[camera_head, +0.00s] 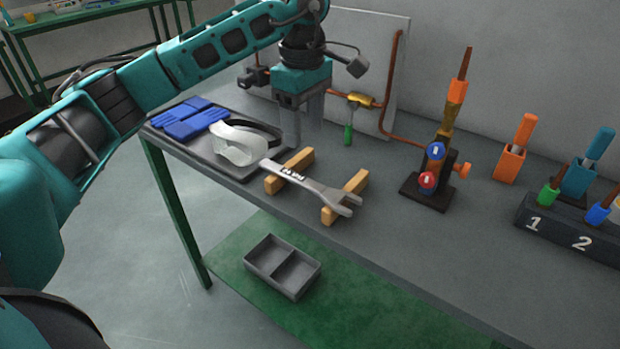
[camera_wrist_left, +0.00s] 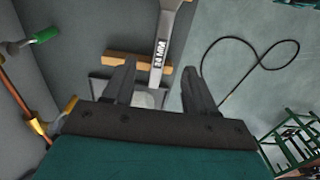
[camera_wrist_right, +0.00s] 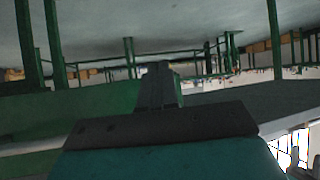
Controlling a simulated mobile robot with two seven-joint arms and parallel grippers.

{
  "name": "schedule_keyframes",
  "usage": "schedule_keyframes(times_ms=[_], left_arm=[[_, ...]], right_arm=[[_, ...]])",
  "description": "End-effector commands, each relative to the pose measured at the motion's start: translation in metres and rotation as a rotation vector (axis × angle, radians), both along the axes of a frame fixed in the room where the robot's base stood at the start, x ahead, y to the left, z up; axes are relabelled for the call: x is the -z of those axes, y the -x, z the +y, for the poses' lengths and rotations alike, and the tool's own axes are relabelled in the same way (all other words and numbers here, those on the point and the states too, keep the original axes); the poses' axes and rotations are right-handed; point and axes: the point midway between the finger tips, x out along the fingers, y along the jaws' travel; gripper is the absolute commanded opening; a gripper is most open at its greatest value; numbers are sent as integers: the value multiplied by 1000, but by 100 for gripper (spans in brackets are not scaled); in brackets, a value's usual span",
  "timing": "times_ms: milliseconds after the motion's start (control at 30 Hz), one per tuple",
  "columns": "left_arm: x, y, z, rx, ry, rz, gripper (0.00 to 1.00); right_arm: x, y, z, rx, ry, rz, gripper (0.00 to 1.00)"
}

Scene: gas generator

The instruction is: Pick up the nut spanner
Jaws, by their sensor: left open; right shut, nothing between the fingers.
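The nut spanner (camera_head: 312,187) is a grey metal wrench lying across two wooden blocks near the front edge of the grey table, its open jaw toward the lower right. In the left wrist view its handle (camera_wrist_left: 162,45), marked "24 MM", appears in line with the gap between the fingers. My left gripper (camera_head: 306,138) is open and empty, pointing down above the table just behind the handle end, apart from the spanner. Its spread fingers also show in the left wrist view (camera_wrist_left: 160,68). My right gripper (camera_wrist_right: 158,72) is shut and empty, away from the spanner; the head view does not show it.
The wooden blocks (camera_head: 287,172) carry the spanner. A tray (camera_head: 255,172) with blue gloves (camera_head: 188,120) and white goggles (camera_head: 238,147) lies to the left. A torch stand (camera_head: 428,190) stands right. Copper pipe (camera_head: 393,80) and valves are behind.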

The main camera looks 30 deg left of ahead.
Motion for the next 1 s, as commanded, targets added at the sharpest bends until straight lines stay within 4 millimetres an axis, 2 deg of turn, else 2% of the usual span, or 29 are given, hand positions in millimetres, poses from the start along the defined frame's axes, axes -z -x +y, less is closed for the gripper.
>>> schedule_keyframes(times_ms=[33,200,433,700,1000], left_arm=[[13,1,0,-1,0,5,56],[40,0,0,-1,2,3,56],[57,1,-1,0,2,2,56],[95,4,-3,0,3,1,56],[102,3,-3,0,2,-1,56]], right_arm=[[3,2,0,-1,1,6,0],[5,3,0,-2,0,12,0],[3,2,2,-3,-2,8,0],[1,-1,2,-4,-3,0,0],[0,-2,3,-4,-3,-2,0]])
